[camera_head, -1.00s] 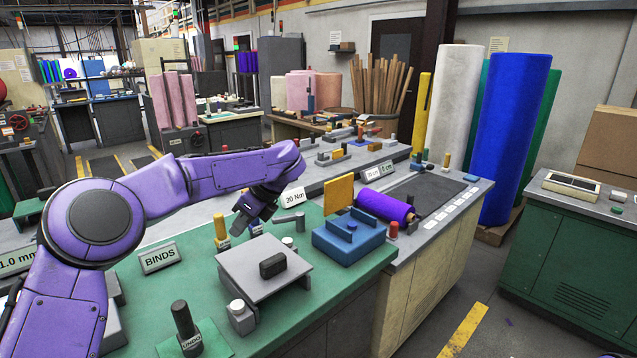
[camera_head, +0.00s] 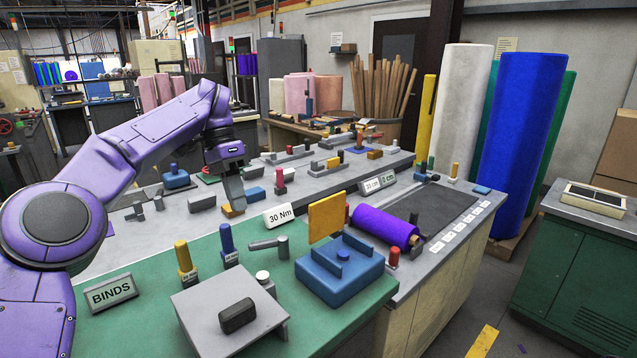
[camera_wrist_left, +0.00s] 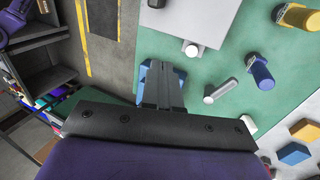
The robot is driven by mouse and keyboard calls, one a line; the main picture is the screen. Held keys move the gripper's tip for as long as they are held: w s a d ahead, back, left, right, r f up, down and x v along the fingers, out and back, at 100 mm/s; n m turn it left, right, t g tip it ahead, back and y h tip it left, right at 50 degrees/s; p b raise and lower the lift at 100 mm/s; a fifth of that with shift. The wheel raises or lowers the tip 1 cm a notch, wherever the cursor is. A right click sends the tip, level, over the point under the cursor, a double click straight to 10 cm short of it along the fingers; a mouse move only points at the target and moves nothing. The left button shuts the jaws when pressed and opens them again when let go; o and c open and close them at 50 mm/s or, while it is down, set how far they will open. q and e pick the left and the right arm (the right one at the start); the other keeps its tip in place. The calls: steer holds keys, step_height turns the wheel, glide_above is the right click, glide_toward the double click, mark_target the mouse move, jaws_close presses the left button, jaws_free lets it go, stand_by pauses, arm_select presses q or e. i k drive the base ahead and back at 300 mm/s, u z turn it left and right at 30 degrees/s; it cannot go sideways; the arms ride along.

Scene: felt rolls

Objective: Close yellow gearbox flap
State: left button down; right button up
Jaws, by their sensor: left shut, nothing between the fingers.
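The yellow flap (camera_head: 326,218) is a flat square panel standing upright at the back left edge of the blue gearbox box (camera_head: 338,280). The box's top is uncovered, with blue raised bars on it. My left gripper (camera_head: 234,202) is shut and empty, pointing down, to the left of the flap and apart from it. In the left wrist view, the shut fingers (camera_wrist_left: 162,88) cover most of a blue shape (camera_wrist_left: 144,73), which seems to be the gearbox. The flap cannot be made out there. My right gripper is not in view.
A grey lever (camera_head: 270,243), a blue peg (camera_head: 228,240) and a yellow peg (camera_head: 184,258) stand left of the box. A grey plate (camera_head: 190,310) lies in front. A purple roll (camera_head: 383,225) lies right of the flap. Green mat between them is clear.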

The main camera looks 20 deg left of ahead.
mark_target(326, 216)
steer(key=i, duration=0.95)
